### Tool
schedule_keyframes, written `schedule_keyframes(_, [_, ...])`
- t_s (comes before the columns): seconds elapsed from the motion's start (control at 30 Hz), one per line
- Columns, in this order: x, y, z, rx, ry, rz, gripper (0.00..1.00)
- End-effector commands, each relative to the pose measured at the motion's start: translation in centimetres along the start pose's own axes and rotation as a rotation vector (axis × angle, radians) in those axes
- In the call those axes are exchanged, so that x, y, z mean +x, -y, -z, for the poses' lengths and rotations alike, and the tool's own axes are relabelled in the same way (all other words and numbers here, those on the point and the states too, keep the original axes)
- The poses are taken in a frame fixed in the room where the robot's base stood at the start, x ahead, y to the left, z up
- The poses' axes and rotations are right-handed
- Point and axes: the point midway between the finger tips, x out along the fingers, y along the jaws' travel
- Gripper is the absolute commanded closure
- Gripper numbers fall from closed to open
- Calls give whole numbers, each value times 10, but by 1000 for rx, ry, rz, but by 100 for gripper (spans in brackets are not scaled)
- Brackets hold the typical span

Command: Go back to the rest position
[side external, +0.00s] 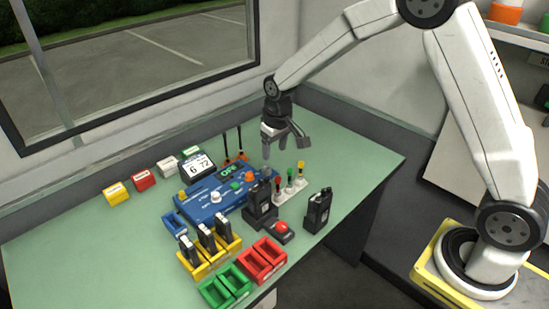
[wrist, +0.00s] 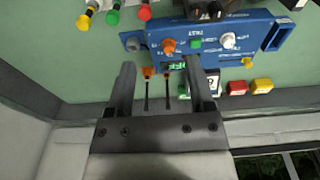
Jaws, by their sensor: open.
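My gripper (side external: 282,148) hangs above the back of the green table, over the far right corner of the blue control panel (side external: 208,207). Its two fingers are apart. In the wrist view my gripper (wrist: 161,68) is open with nothing held; two thin black rods with orange bases (wrist: 148,72) show between the fingers, beyond them. The blue panel (wrist: 213,35) with its knobs and small green display lies past the fingertips. I cannot tell the exact height above the table.
Yellow trays (side external: 190,270) hold black handsets; red (side external: 262,262) and green (side external: 226,287) trays sit in front. A black handset (side external: 317,210), a red button (side external: 282,227) and a strip with coloured knobs (side external: 290,188) stand right. Small boxes (side external: 143,181) line the window. The table's right end is clear.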

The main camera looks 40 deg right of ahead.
Motion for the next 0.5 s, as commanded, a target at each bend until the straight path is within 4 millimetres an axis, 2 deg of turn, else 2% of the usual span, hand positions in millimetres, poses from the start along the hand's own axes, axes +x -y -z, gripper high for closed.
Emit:
schedule_keyframes(0.2, [-19,-3,-47,0,-36,0,31])
schedule_keyframes(0.5, [-34,-5,-118,1,-83,0,31])
